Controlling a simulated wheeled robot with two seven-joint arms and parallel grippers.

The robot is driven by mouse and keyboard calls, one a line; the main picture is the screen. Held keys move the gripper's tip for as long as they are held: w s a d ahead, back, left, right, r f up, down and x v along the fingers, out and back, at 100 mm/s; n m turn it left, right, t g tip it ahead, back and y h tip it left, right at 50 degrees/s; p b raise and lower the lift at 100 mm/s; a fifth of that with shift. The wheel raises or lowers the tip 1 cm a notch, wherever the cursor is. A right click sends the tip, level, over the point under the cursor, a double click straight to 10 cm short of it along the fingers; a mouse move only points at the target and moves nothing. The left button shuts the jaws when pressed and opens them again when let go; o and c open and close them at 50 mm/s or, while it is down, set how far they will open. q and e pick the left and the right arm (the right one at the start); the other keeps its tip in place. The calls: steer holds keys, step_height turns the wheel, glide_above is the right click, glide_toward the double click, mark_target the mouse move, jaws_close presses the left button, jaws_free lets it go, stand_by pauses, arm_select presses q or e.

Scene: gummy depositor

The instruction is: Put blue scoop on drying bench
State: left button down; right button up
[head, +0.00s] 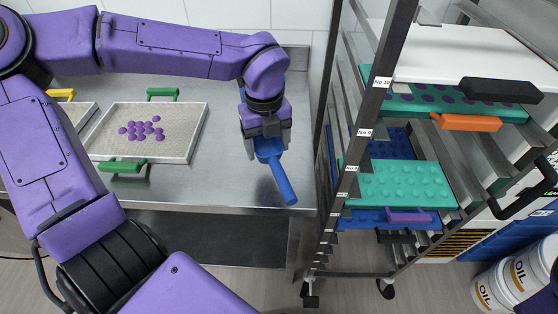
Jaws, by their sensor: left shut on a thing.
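The blue scoop (281,182) hangs from my left gripper (266,142), its handle pointing down and slightly right. My left gripper is shut on the scoop near the right end of the steel bench. Part of the scoop is hidden between and behind the fingers. The steel bench (225,185) lies beneath it; whether the scoop touches the bench I cannot tell. My right gripper is not in view.
A tray (194,143) with green handles and several purple gummies sits on the bench left of the scoop. A rack (354,132) holding teal and blue molds stands to the right. White oil buckets (497,284) stand at lower right. Bench surface between tray and scoop is clear.

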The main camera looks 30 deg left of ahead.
mark_target(278, 148)
arm_select(q)
steer(key=w+f, duration=0.3)
steer(key=f, duration=0.1)
steer(key=shift+w+d+f+p, duration=0.1)
steer(key=shift+w+d+p, duration=0.15)
steer(key=shift+p, duration=0.1)
steer(key=shift+w+d+f, duration=0.1)
steer(key=shift+w+f, duration=0.1)
steer(key=shift+f, duration=1.6)
steer(key=shift+f, duration=0.15)
steer(key=shift+c, duration=0.2)
jaws_free()
step_height(278, 148, up, 12)
steer(key=shift+r+b, duration=0.2)
steer(key=shift+b, duration=0.15)
